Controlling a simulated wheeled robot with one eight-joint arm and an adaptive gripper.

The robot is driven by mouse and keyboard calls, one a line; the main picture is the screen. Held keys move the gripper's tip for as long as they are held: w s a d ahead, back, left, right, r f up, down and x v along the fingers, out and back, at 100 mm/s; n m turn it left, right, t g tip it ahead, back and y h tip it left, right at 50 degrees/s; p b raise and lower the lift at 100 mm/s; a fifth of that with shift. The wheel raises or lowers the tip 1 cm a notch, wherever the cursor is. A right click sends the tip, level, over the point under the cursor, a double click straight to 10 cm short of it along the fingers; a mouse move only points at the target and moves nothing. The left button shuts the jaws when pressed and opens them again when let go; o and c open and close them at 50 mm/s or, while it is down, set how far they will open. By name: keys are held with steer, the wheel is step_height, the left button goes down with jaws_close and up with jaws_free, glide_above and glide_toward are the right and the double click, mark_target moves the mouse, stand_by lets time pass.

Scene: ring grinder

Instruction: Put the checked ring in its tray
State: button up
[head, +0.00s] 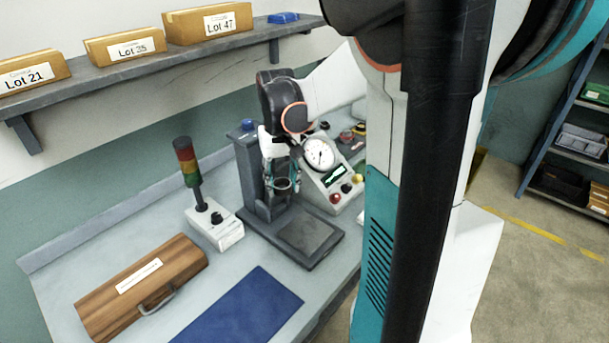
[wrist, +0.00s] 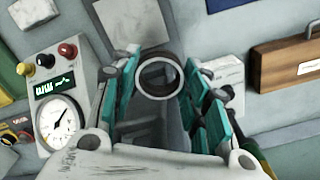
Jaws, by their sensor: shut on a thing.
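My gripper (head: 283,181) is over the bench in the head view, in front of the dark upright stand (head: 250,165). It is shut on a small grey ring (wrist: 160,61). In the wrist view the ring sits between the teal-sided fingers of my gripper (wrist: 160,77), its open hole facing the camera. In the head view the ring (head: 282,189) shows small at the fingertips, above the stand's dark flat base (head: 305,237). I cannot make out a tray marked for checked rings in either view.
A dial gauge box (head: 320,153) with knobs stands right of the stand. A signal tower (head: 187,160) on a white base stands left. A wooden case (head: 140,285) and a blue mat (head: 240,308) lie at the front. A shelf (head: 110,75) with labelled lot boxes is above.

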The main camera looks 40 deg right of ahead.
steer(key=w+a+f+n, duration=0.1)
steer(key=w+a+f, duration=0.1)
steer(key=a, duration=0.5)
steer(key=w+a+f+n+p, duration=0.1)
steer(key=w+a+f+n, duration=0.1)
steer(key=a+f, duration=0.3)
steer(key=w+a+f+n, duration=0.2)
steer(key=w+a+f, duration=0.1)
steer(key=a, duration=0.7)
steer(key=shift+f, duration=0.6)
steer(key=p, duration=0.4)
steer(key=shift+s+r, duration=0.2)
steer(key=shift+s, duration=0.2)
